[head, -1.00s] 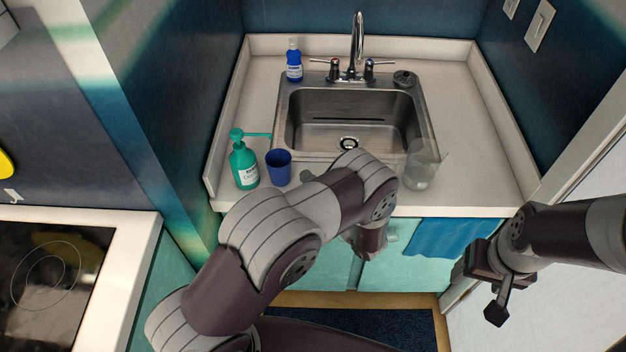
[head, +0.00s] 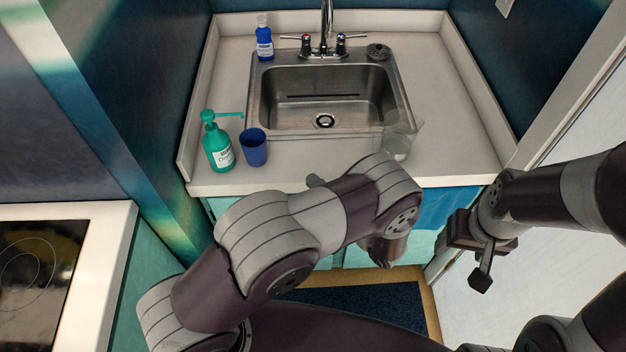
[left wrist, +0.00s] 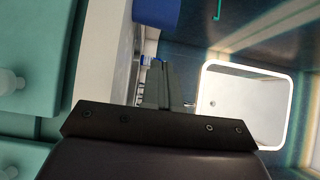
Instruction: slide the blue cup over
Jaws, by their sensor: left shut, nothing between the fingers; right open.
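The blue cup (head: 254,147) stands upright near the front left of the counter, left of the sink, close to the green soap dispenser (head: 217,145). A dark blue shape at the top edge of the left wrist view looks like the cup (left wrist: 157,12). My left gripper (head: 384,254) is in front of the counter, below its top and well to the right of the cup. My arm partly hides it. In the left wrist view its fingers (left wrist: 160,82) are shut and empty. My right gripper (head: 468,258) is open and empty, farther right, away from the counter.
A clear pitcher (head: 398,140) stands at the sink's front right corner. A blue bottle (head: 264,40) stands behind the sink (head: 325,100), left of the faucet (head: 326,25). The counter's right side (head: 460,125) is clear. A cooktop (head: 35,270) is at lower left.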

